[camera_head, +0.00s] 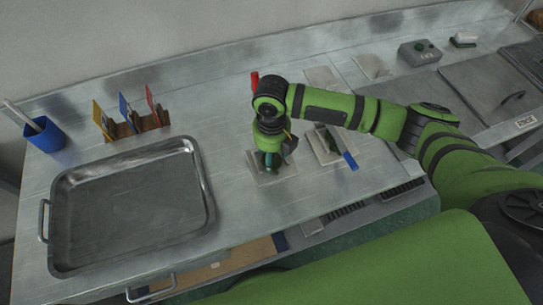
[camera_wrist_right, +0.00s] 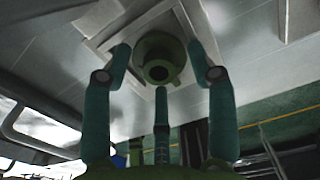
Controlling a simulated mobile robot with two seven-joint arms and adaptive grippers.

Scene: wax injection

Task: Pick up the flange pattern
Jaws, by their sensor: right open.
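The flange pattern (camera_wrist_right: 175,45), a dull green round piece with a central hole, sits on a light square plate (camera_wrist_right: 128,22) in the wrist view. My right gripper (camera_head: 268,158) points down over this plate in the head view and mostly hides the pattern there. In the wrist view, its three fingers are spread, two at the pattern's sides and one in front of it. The fingers look open, with gaps to the pattern; whether any fingertip touches it I cannot tell. My left gripper is not in view.
Another plate with a blue-handled tool (camera_head: 350,161) lies just right of the gripper. A grey control box (camera_head: 418,54) stands at back right.

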